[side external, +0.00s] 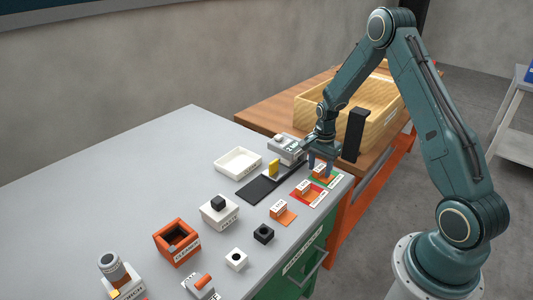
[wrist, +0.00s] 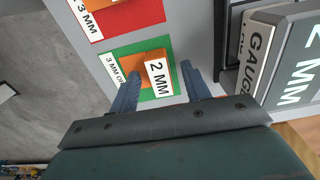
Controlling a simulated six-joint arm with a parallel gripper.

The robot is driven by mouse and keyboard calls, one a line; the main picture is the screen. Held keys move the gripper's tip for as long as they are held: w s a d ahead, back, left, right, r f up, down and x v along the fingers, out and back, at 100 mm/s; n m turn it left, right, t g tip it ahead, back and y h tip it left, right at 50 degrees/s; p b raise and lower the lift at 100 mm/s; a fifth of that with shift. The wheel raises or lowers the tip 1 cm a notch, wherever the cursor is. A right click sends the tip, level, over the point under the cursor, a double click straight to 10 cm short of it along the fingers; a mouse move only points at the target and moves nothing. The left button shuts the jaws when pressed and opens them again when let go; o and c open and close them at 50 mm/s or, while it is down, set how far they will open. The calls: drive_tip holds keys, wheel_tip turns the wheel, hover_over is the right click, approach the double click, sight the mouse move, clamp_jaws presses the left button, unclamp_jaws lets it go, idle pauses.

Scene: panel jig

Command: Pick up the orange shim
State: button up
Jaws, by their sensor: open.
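An orange shim with a white "2 MM" label (wrist: 130,68) lies on a green pad (wrist: 116,50) in the wrist view; it also shows in the side view (side external: 319,174). My gripper (wrist: 160,70) is open, its two blue fingers apart at the shim's near end, with the label between their tips. In the side view my gripper (side external: 320,164) points down over the green pad. Whether the fingers touch the shim, I cannot tell. Another labelled orange piece (side external: 287,217) lies nearer the camera.
A grey gauge (wrist: 262,45) stands close right of my fingers. A black strip (side external: 258,190) with a yellow piece (side external: 274,168), a white tray (side external: 238,163) and a wooden crate (side external: 370,105) are nearby. Several small blocks and fixtures stand nearer the camera.

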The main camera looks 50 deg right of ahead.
sight(320, 168)
idle(0.4)
clamp_jaws()
drive_tip(key=shift+r, duration=0.15)
wheel_tip(320, 168, up, 20)
idle(0.8)
idle(0.4)
